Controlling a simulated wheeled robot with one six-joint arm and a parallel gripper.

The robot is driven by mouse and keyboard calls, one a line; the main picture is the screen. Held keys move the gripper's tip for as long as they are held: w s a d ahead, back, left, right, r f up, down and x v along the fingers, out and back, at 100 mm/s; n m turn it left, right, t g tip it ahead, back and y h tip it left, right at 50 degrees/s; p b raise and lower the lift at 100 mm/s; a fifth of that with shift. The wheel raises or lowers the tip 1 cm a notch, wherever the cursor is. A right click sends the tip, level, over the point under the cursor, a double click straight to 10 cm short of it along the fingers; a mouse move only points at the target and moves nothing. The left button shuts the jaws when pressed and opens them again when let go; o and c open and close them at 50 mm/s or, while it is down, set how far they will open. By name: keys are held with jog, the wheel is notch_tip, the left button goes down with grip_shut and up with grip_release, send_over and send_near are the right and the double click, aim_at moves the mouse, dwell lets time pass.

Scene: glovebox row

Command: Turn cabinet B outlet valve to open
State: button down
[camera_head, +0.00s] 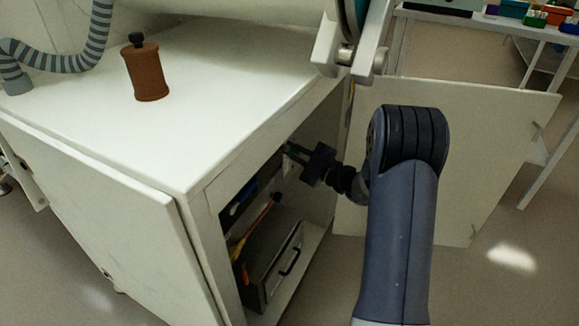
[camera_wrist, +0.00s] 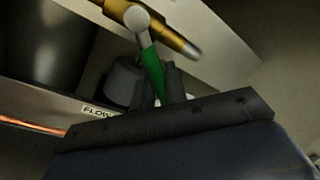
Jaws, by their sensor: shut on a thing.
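The valve shows in the wrist view as a brass-coloured pipe (camera_wrist: 172,35) with a round grey hub and a green lever (camera_wrist: 152,70). The lever points away from the pipe at a steep angle, not in line with it. My gripper (camera_wrist: 160,88) is shut on the green lever, one dark finger on each side. In the head view my gripper (camera_head: 297,154) reaches into the open cabinet (camera_head: 190,183), near its upper inside wall. The valve is too small and dark to make out there. No cabinet letter is readable.
Both cabinet doors stand open, one at the left (camera_head: 100,215) and one at the right (camera_head: 465,150) behind my arm. A dark toolbox (camera_head: 272,265) sits low inside. A FLOW label (camera_wrist: 97,112) is beside the valve. A brown canister (camera_head: 147,75) stands on top.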

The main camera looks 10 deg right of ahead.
jog(key=shift+w+d+r+n+y+b, duration=0.15)
jog(key=shift+r+n+b, duration=0.1)
jog(key=shift+n+b, duration=0.35)
jog(key=shift+w+r+n+y+b, duration=0.2)
jog(key=shift+n+b, duration=0.2)
jog(key=shift+n, duration=0.3)
jog(key=c, duration=1.5)
grip_release()
jog(key=shift+s, duration=0.1)
jog(key=shift+p+v, duration=1.55)
jog(key=shift+v, duration=3.85)
jog(key=shift+r, duration=0.2)
